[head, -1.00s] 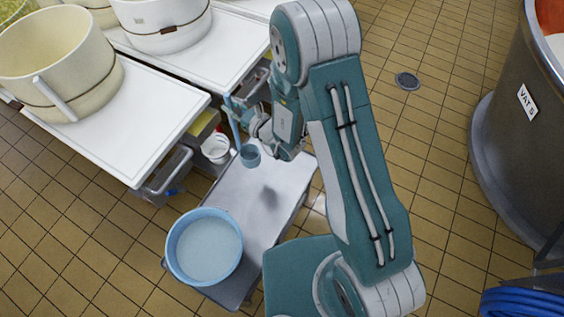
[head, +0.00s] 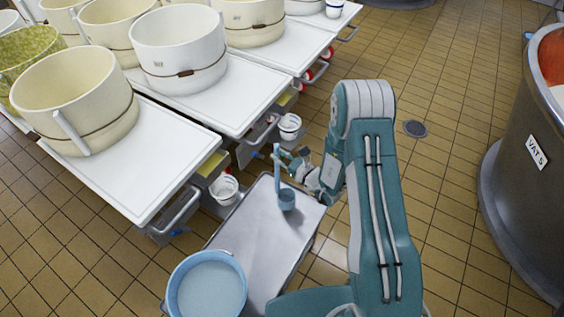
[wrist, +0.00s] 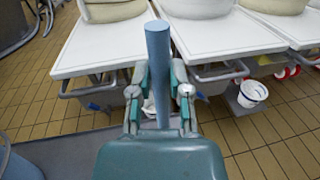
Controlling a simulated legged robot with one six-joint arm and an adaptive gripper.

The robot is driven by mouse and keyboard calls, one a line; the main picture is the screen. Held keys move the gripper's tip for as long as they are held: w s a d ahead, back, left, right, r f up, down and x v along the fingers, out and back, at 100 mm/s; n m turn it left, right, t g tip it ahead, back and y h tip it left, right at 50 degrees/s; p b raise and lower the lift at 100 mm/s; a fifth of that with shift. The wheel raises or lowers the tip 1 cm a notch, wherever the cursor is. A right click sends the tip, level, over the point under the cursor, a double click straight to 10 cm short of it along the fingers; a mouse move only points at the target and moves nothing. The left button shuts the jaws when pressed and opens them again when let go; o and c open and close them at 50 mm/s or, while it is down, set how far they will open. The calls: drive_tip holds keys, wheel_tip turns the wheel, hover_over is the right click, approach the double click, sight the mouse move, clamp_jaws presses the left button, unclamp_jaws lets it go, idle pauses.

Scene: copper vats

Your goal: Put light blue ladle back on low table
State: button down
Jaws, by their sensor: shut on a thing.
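The light blue ladle (head: 287,200) is upright, its cup at the bottom and its handle rising above. The cup appears over the far part of the grey low table (head: 252,236), at or just above its top; I cannot tell if it touches. My gripper (head: 284,160) is shut on the ladle's handle from the right. In the wrist view the handle (wrist: 158,65) stands between the two fingers of my gripper (wrist: 159,92); the cup is hidden there.
A light blue bucket (head: 207,292) stands at the table's near end. White tables (head: 140,170) with large cream and white tubs (head: 180,50) line the left. White small buckets (head: 224,188) hang beneath them. A metal vat (head: 525,160) stands at right. The low table's middle is bare.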

drive_tip(key=shift+w+d+f, duration=0.1)
drive_tip(key=shift+d+f, duration=0.15)
drive_tip(key=shift+f, duration=0.75)
drive_tip(key=shift+w+d+f, duration=0.1)
drive_tip(key=shift+d+f, duration=0.1)
drive_tip(key=shift+f, duration=0.9)
drive_tip(key=c, duration=0.6)
unclamp_jaws()
